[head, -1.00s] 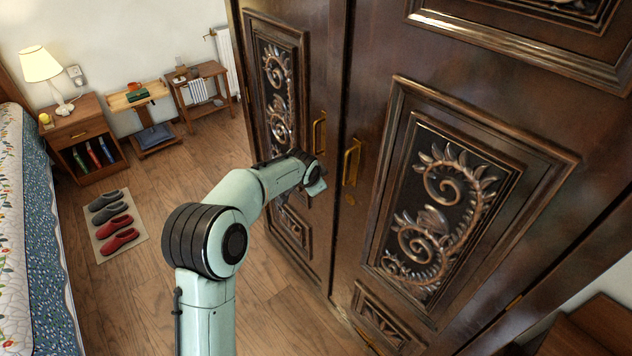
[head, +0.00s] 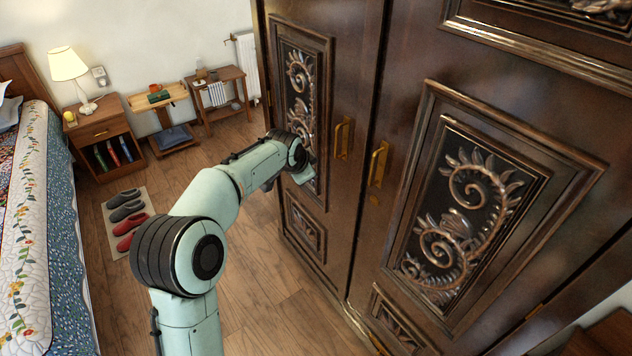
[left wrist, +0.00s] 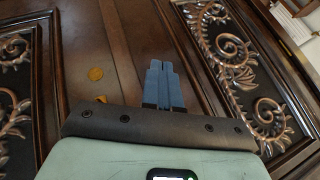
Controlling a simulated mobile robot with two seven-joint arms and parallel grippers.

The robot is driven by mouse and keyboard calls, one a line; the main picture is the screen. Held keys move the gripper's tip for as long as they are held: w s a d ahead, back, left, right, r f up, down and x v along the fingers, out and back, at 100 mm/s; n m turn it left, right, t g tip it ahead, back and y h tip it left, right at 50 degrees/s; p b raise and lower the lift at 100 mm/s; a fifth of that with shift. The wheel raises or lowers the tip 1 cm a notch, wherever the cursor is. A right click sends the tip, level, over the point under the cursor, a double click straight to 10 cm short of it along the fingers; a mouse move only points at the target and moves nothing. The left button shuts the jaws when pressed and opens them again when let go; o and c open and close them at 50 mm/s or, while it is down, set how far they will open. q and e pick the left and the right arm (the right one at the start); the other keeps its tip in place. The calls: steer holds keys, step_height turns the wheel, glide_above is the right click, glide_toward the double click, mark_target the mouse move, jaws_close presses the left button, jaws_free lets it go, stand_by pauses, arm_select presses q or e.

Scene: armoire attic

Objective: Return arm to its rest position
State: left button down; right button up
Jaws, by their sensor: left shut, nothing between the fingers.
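My left arm reaches in from the bottom of the head view, with its wrist in front of the armoire's left door (head: 350,60). In the left wrist view the two blue fingers of my left gripper (left wrist: 160,66) lie together, shut and empty, before the dark wood. The fingers are hidden in the head view. The wrist is left of the left brass handle (head: 343,138) and apart from it. The right brass handle (head: 378,164) is on the right door (head: 410,60). Both doors look closed. My right gripper is not in view.
A bed (head: 60,230) stands at the left. A nightstand (head: 100,132) with a lit lamp (head: 69,65), a small stand (head: 158,97) and a side table (head: 218,78) line the back wall. Slippers lie on a mat (head: 112,190).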

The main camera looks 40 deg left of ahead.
arm_select(q)
steer(key=shift+s+a+r, duration=0.3)
steer(key=shift+r, duration=0.1)
steer(key=s+d+f+n+g+h, duration=0.15)
steer(key=d+f, duration=0.35)
steer(key=f, duration=0.5)
steer(key=s+d+f+n+g+h, duration=0.1)
steer(key=s+d+f, duration=0.3)
steer(key=f, duration=0.5)
steer(key=s+d+f+n+g+h, duration=0.1)
steer(key=d+f, duration=0.4)
steer(key=f, duration=0.5)
steer(key=s+d+f+n+g+h, duration=0.2)
steer(key=s+d+f+n, duration=0.1)
steer(key=s+d+f, duration=0.75)
steer(key=s+d+f+n+g, duration=0.1)
steer(key=s+d+f, duration=0.1)
steer(key=s, duration=0.7)
steer(key=s+d+f+n+g, duration=0.1)
steer(key=s+d, duration=0.3)
steer(key=s, duration=0.5)
steer(key=shift+d+f+n, duration=0.25)
steer(key=shift+f+n, duration=0.2)
steer(key=shift+f, duration=0.35)
steer(key=shift+a+h, duration=0.1)
steer(key=shift+h, duration=0.15)
